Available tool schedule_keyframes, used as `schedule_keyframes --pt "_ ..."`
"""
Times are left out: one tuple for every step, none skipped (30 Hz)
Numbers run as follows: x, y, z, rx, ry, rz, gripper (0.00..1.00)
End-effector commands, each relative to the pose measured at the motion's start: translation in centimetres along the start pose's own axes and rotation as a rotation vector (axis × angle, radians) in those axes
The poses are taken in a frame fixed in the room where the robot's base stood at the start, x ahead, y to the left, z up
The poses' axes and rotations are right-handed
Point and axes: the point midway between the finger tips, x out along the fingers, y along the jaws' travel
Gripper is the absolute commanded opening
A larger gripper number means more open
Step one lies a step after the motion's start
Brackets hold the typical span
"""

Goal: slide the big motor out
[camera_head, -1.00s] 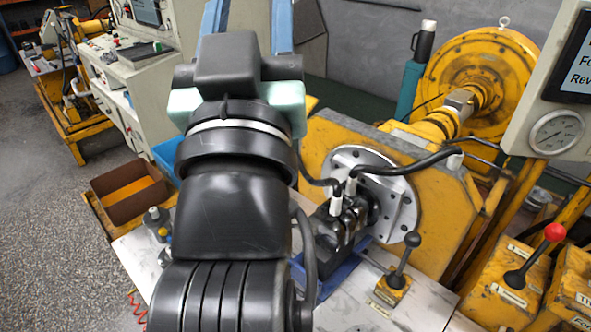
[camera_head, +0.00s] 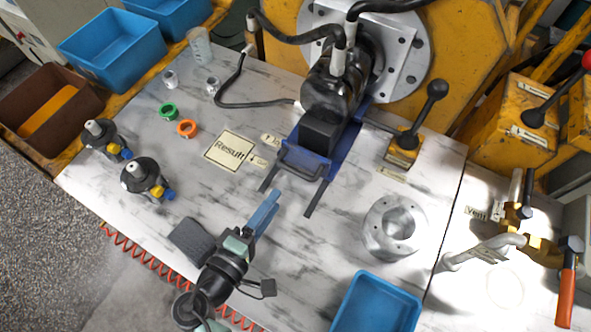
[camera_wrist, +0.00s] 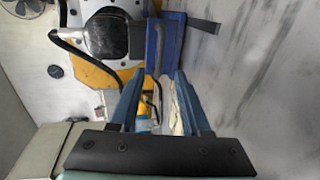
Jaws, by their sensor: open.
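The big motor (camera_head: 332,92) is black and sits on a blue sliding carriage (camera_head: 318,165) against the round metal flange plate (camera_head: 405,50) in the head view. Hoses run into its top. The carriage has a dark handle (camera_head: 300,163) at its front, and two dark rails (camera_head: 318,195) reach toward me. In the wrist view the motor (camera_wrist: 112,38) and the blue carriage (camera_wrist: 172,45) lie beyond the open fingers.
Two small black motors (camera_head: 145,176) stand left on the marble bench. A metal ring (camera_head: 395,228) and a blue bin (camera_head: 378,305) are at right. A black lever (camera_head: 408,142) stands right of the carriage. A dark pad (camera_head: 193,242) lies beside my arm.

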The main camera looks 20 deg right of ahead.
Motion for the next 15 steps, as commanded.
schedule_keyframes --pt "1.1 0.1 0.1 0.002 -0.005 0.000 0.47" --pt "1.7 0.1 0.1 0.002 -0.005 0.000 0.47" --pt "2.6 0.1 0.1 0.002 -0.006 0.000 0.47" --pt "3.3 0.1 0.1 0.003 -0.005 0.000 0.47" --pt "4.0 0.1 0.1 0.003 -0.005 0.000 0.47" --pt "4.8 0.1 0.1 0.003 -0.005 0.000 0.47" --pt "5.4 0.1 0.0 0.003 -0.004 0.000 0.47" --pt "6.0 0.1 0.1 0.003 -0.005 -0.001 0.47" --pt "6.8 0.1 0.0 0.004 -0.004 0.000 0.47" --pt "7.3 0.1 0.0 0.004 -0.003 0.000 0.47" --pt "7.8 0.1 0.0 0.004 -0.003 -0.001 0.47" --pt "8.4 0.1 0.0 0.004 -0.003 -0.001 0.47" --pt "8.9 0.1 0.0 0.004 -0.003 -0.001 0.47" --pt "9.2 0.1 0.0 0.004 -0.003 -0.001 0.47" --pt "9.6 0.1 0.0 0.004 -0.001 -0.001 0.47"
